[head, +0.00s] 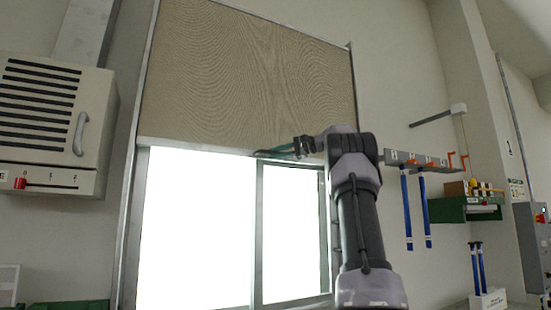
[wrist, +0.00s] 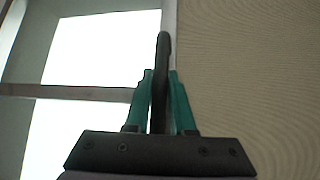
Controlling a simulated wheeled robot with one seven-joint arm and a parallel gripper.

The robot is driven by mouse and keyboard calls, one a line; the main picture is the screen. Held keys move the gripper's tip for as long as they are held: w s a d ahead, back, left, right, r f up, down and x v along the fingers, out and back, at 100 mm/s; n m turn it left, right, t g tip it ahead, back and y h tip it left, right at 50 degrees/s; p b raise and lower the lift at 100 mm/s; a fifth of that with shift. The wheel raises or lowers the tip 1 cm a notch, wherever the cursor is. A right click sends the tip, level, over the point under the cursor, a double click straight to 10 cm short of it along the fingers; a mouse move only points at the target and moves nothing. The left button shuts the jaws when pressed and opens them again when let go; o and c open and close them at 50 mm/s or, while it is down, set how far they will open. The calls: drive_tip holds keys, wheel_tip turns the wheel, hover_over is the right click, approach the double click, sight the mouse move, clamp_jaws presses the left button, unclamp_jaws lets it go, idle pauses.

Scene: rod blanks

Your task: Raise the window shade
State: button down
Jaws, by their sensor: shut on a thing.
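The window shade (head: 240,70) is a beige woven sheet covering the upper part of the window, with a pale bottom bar (head: 195,146). It also fills the right of the wrist view (wrist: 250,80). My gripper (head: 268,153) is at this bottom bar, near its middle. In the wrist view, its green fingers (wrist: 160,85) are shut on a dark pull handle (wrist: 163,45) at the shade's edge. Where the handle joins the bar is not clear. The bright window pane (head: 200,225) shows below the shade. My arm hides part of the window's right side.
A vented box (head: 50,125) with a handle and red slider hangs on the left wall. To the right, a rack (head: 425,160) holds blue-handled tools, beside a green shelf (head: 465,208). The window frame (head: 257,235) has a middle upright. Wall above the rack is mostly clear.

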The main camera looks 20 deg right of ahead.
drive_tip(key=c, duration=0.8)
unclamp_jaws()
drive_tip(key=shift+o, duration=0.2)
drive_tip(key=v, duration=1)
drive_tip(key=shift+s+d, duration=0.3)
